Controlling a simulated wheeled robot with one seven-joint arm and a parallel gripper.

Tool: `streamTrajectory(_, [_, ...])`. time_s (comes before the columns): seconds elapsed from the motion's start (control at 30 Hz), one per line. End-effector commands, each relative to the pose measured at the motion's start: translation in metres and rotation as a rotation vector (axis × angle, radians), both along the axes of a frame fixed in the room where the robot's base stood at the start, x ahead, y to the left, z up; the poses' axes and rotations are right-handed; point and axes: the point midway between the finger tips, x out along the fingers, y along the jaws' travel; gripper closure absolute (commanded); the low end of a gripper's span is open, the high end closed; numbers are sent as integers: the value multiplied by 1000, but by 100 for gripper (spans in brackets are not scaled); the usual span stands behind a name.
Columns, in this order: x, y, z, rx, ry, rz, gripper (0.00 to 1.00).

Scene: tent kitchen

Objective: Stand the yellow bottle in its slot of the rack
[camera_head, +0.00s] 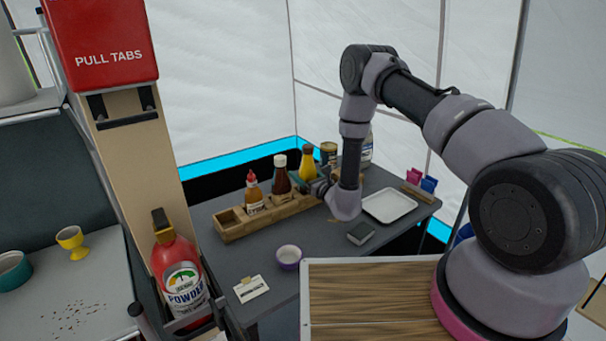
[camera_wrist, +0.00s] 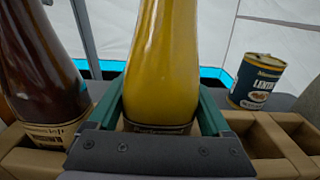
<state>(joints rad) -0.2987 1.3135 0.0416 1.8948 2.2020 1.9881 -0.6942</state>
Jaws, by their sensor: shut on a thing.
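The yellow bottle (camera_head: 307,163) is upright at the rack (camera_head: 233,229), right of the brown bottle (camera_head: 280,175). My gripper (camera_wrist: 160,105) is shut on the yellow bottle (camera_wrist: 162,60), with a green finger on each side of its body. The brown bottle (camera_wrist: 38,70) stands in the rack just left of my gripper in the wrist view. Empty compartments of the rack (camera_wrist: 285,140) show to the right. The yellow bottle's base is hidden behind my gripper, so I cannot tell whether it touches the slot floor.
A red-capped sauce bottle (camera_head: 253,194) stands further left in the rack. A blue-labelled can (camera_wrist: 257,82) stands behind the rack. A white tray (camera_head: 389,205), a dark block (camera_head: 360,233) and a purple bowl (camera_head: 289,257) lie on the table. The rack's left end compartment is empty.

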Motion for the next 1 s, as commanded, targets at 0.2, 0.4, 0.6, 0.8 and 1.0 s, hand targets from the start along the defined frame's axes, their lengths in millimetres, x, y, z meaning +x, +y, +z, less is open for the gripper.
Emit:
streamTrajectory(0.2, [0, 0, -2, 1, -1, 0, 100])
streamTrajectory(0.4, [0, 0, -4, 1, -1, 0, 100])
streamTrajectory(0.6, [0, 0, -7, 1, -1, 0, 100])
streamTrajectory(0.8, [0, 0, -9, 1, -1, 0, 100])
streamTrajectory(1.0, [0, 0, -9, 1, -1, 0, 0])
